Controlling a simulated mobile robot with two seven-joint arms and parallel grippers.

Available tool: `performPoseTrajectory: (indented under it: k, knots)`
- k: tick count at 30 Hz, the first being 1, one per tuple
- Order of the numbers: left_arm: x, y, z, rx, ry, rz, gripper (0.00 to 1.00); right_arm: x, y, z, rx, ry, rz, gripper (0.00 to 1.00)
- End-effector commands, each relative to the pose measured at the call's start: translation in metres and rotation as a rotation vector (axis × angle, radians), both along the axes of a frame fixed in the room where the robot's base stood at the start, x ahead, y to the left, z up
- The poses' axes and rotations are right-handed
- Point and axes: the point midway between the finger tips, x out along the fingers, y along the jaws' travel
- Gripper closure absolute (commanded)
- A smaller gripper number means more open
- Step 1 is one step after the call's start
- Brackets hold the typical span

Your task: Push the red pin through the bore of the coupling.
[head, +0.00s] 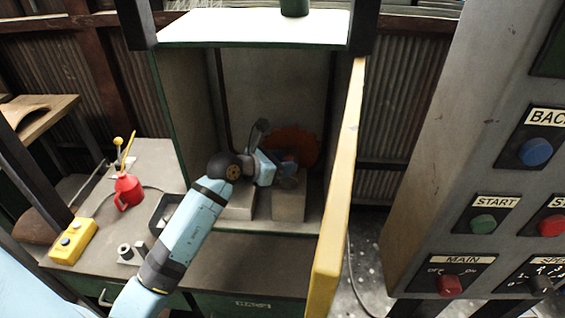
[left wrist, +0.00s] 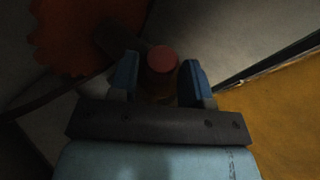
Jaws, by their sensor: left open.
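The red pin (left wrist: 162,58) shows its round end in the left wrist view, between the two blue fingers of my left gripper (left wrist: 160,78). A gap shows between the pin and each finger, so the gripper is open around it. In the head view my left gripper (head: 284,172) is inside the green cabinet, above the grey blocks. The pin cannot be made out there. The coupling is not clearly visible; a dim brownish part below the pin's end is too dark to identify. My right gripper is not in view.
An orange-red disc (head: 294,145) stands behind the gripper. Grey blocks (head: 289,204) stand below it. The cabinet's yellow door (head: 337,195) is open at right. A red oil can (head: 127,191) and yellow button box (head: 73,242) sit on the left bench. A control panel (head: 470,190) stands at right.

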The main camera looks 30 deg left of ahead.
Motion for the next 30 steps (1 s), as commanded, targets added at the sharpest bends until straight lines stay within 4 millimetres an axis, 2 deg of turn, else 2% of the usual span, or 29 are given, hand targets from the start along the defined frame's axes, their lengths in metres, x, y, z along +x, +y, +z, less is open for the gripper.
performPoseTrajectory:
  k: [1,9,11,24,30]
  knots:
    - [-0.004,-0.006,-0.012,-0.002,0.027,-0.014,0.40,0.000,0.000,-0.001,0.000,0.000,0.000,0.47]
    - [-0.003,-0.006,-0.013,-0.003,0.029,-0.014,0.40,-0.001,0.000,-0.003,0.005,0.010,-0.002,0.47]
    - [-0.004,-0.006,-0.013,-0.003,0.029,-0.014,0.40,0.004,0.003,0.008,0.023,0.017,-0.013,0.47]
    - [-0.085,0.038,0.029,0.001,0.009,-0.002,0.40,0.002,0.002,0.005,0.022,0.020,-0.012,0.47]
    - [-0.110,0.051,0.043,0.000,0.002,-0.001,0.40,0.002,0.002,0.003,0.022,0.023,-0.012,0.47]
